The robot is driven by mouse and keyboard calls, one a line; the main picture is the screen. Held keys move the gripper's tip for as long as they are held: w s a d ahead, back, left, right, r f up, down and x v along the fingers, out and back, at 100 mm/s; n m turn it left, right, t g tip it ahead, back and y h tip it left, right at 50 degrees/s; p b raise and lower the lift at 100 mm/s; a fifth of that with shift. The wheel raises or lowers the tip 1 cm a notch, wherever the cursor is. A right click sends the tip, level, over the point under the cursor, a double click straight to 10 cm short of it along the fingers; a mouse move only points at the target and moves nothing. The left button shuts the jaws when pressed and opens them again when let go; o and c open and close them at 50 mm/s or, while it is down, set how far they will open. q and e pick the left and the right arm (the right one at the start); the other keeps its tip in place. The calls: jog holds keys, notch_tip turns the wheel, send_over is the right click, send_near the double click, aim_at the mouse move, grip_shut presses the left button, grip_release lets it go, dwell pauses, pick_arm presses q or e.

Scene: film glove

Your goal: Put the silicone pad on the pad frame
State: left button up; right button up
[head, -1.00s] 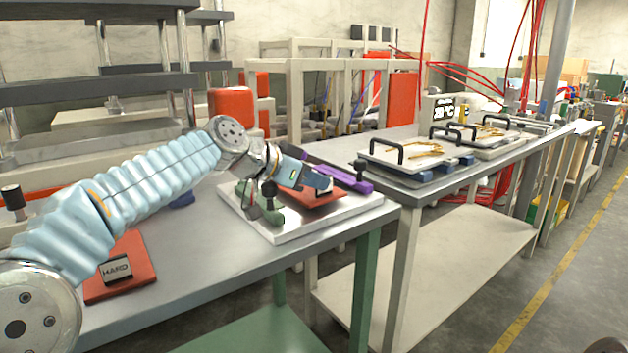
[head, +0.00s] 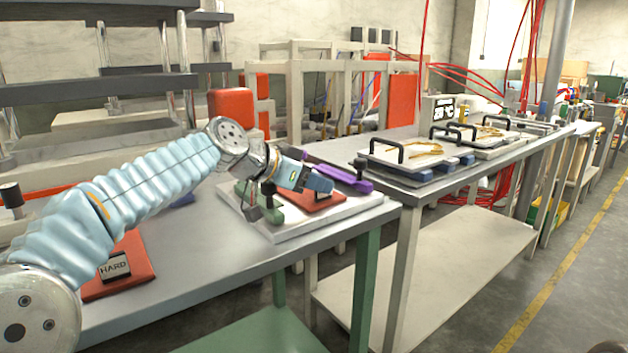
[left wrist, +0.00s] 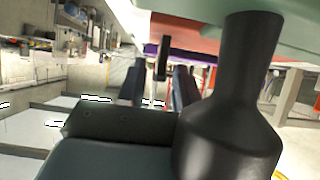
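A red-orange pad (head: 328,206) with a dark tab lies on the white plate (head: 290,231) that carries green and purple clamps. I take these to be the silicone pad and the pad frame. How the pad is seated is partly hidden by my gripper. My left gripper (head: 312,183) is just above the pad, its two fingers apart. In the left wrist view the fingers (left wrist: 160,86) also stand apart, with red-orange surface (left wrist: 190,25) beyond. I cannot see the pad between them. My right gripper is not in view.
Another red-orange pad marked HARD (head: 128,268) lies on the grey table at left. A green clamp (head: 262,207) and a purple clamp (head: 342,178) stand close around my gripper. A second table (head: 440,183) with handled plates is at right.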

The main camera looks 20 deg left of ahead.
pick_arm(q)
jog(key=v, duration=1.2)
jog(key=shift+r, duration=0.4)
